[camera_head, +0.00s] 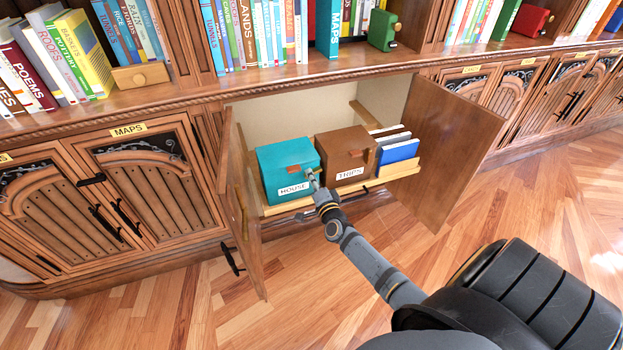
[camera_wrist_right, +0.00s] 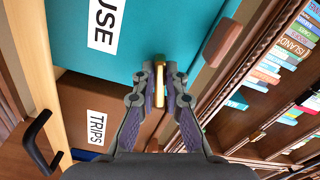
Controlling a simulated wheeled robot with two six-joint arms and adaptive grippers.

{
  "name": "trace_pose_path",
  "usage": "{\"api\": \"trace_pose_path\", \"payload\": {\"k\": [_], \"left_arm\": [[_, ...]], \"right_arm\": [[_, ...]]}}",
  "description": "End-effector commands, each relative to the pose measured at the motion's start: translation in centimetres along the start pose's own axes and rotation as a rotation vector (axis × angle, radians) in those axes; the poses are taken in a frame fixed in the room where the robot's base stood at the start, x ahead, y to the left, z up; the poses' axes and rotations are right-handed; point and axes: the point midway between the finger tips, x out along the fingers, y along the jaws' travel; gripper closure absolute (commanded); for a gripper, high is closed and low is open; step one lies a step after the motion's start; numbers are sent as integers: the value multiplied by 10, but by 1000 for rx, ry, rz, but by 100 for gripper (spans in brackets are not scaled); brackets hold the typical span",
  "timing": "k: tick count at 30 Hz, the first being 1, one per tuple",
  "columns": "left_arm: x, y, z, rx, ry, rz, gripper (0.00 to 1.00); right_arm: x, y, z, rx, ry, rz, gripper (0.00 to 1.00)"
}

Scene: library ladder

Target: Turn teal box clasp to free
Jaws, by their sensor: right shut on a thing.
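The teal box (camera_head: 284,160) labelled HOUSE sits on the pulled-out shelf of the open cupboard, lid down. It fills the upper part of the right wrist view (camera_wrist_right: 150,25). My right gripper (camera_head: 313,180) reaches the right edge of the box front. In the wrist view its fingers (camera_wrist_right: 160,78) are shut on a small upright brass clasp (camera_wrist_right: 159,68). The clasp is too small and covered to read in the head view. My left gripper is out of view.
A brown box (camera_head: 343,152) labelled TRIPS stands right beside the teal box, with blue and white folders (camera_head: 399,151) further right. Open cupboard doors stand at left (camera_head: 240,205) and right (camera_head: 445,145). The wooden floor in front is clear.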

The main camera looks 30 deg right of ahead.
Motion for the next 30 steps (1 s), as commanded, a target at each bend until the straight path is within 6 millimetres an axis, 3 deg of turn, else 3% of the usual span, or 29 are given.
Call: {"api": "trace_pose_path", "payload": {"k": [12,30], "left_arm": [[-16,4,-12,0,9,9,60],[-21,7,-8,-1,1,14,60]], "right_arm": [[0,2,0,259,-1,2,100],[-1,2,0,335,0,3,100]]}}
